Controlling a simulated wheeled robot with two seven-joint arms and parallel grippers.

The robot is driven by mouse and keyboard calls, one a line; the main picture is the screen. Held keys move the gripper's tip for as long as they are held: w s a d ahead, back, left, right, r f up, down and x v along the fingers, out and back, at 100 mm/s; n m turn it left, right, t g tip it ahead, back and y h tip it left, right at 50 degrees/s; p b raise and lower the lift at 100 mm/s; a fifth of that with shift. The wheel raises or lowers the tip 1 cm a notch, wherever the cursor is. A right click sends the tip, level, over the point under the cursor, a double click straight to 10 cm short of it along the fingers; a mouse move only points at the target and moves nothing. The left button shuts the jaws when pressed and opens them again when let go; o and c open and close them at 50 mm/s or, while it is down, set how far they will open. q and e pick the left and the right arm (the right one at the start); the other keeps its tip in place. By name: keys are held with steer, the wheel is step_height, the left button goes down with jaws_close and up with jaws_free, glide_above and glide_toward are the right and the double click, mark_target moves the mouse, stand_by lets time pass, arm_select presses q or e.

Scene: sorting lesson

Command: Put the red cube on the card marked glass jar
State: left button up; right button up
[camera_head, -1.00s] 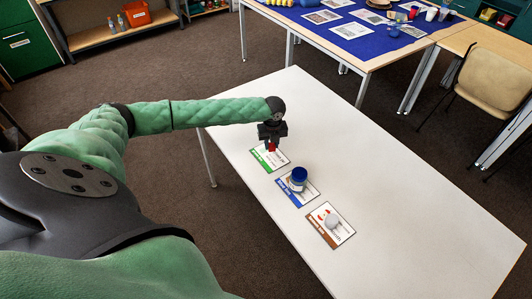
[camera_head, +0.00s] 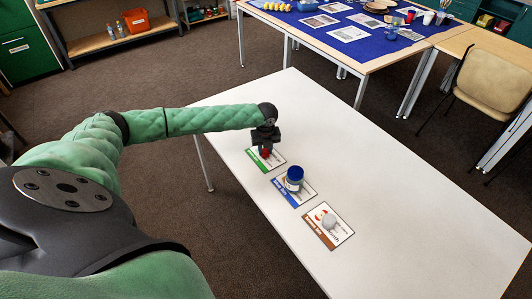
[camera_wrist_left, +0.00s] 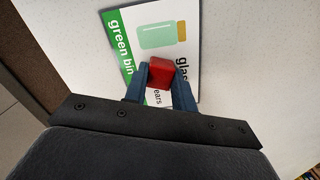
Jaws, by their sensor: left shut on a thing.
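My left gripper (camera_head: 265,150) is shut on the red cube (camera_wrist_left: 160,72) and holds it over the green-edged card (camera_wrist_left: 124,62). In the left wrist view this card shows a glass jar picture, the words "green bin" and a partly hidden word starting "glas". In the head view the cube is mostly hidden by my fingers, and the card (camera_head: 252,155) lies at the far end of the card row. The cube is at or just above the card; I cannot tell if it touches. My right gripper is not in view.
A jar with a blue lid (camera_head: 294,178) stands on the blue-edged card (camera_head: 279,193). The white table (camera_head: 420,220) is clear to the right. A blue-covered table (camera_head: 310,30) stands behind.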

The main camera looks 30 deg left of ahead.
arm_select(q)
steer(key=shift+f, duration=0.15)
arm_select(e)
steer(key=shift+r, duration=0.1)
arm_select(q)
steer(key=o, duration=0.9)
steer(key=shift+o, duration=0.2)
